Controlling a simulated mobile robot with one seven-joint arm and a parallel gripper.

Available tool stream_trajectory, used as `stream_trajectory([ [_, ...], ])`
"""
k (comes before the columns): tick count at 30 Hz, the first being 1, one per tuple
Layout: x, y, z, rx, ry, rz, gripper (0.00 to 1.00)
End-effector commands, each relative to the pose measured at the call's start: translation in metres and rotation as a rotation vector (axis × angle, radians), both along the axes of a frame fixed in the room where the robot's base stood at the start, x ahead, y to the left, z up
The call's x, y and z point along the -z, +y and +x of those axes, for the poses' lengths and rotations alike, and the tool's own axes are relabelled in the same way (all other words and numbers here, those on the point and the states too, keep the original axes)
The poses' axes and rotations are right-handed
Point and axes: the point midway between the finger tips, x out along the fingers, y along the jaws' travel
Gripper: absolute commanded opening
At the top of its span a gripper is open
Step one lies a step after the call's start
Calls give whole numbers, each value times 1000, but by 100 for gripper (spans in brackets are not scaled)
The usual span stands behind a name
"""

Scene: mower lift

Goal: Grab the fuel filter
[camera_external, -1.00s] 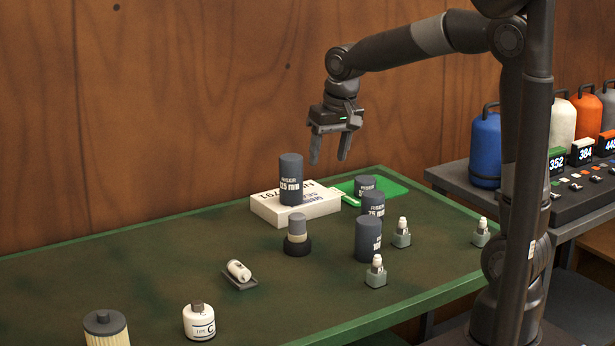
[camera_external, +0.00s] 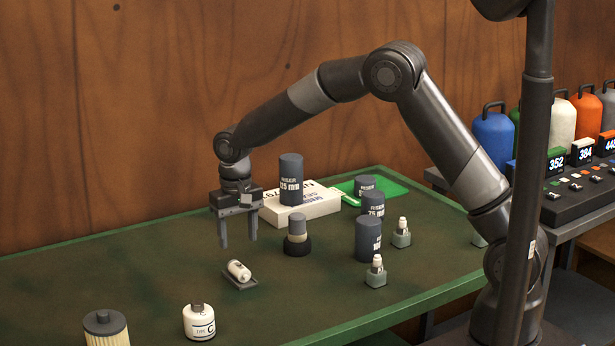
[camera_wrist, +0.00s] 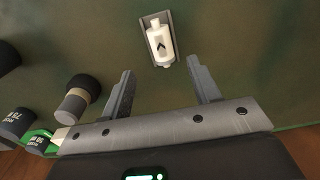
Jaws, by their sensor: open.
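The fuel filter, by its looks the small white capped cylinder with a black arrow (camera_external: 239,270), lies in a small grey cradle (camera_external: 246,285) on the green table. In the wrist view, the filter (camera_wrist: 160,42) sits at the top middle in its cradle (camera_wrist: 146,22). My gripper (camera_external: 238,243) points down, open and empty, above the table and a little behind the filter. In the wrist view, my gripper (camera_wrist: 160,72) shows its two fingers apart, with the filter beyond their tips and roughly in line with the gap.
A grey-topped cylinder in a black base (camera_external: 297,236) stands right of the filter. A white type C canister (camera_external: 199,322) and a pleated filter (camera_external: 105,328) stand in front left. Dark risers (camera_external: 368,239) and a white box (camera_external: 318,205) are farther right. The table's left is clear.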

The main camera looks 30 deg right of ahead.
Motion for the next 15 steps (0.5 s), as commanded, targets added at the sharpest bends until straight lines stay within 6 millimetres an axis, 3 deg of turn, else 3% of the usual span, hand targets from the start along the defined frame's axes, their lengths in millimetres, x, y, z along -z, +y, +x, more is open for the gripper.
stream_trajectory([
  [3,18,0,0,0,2,-1,56],
  [11,35,0,0,-1,1,-1,56],
  [15,54,2,-1,-1,3,-2,56],
])
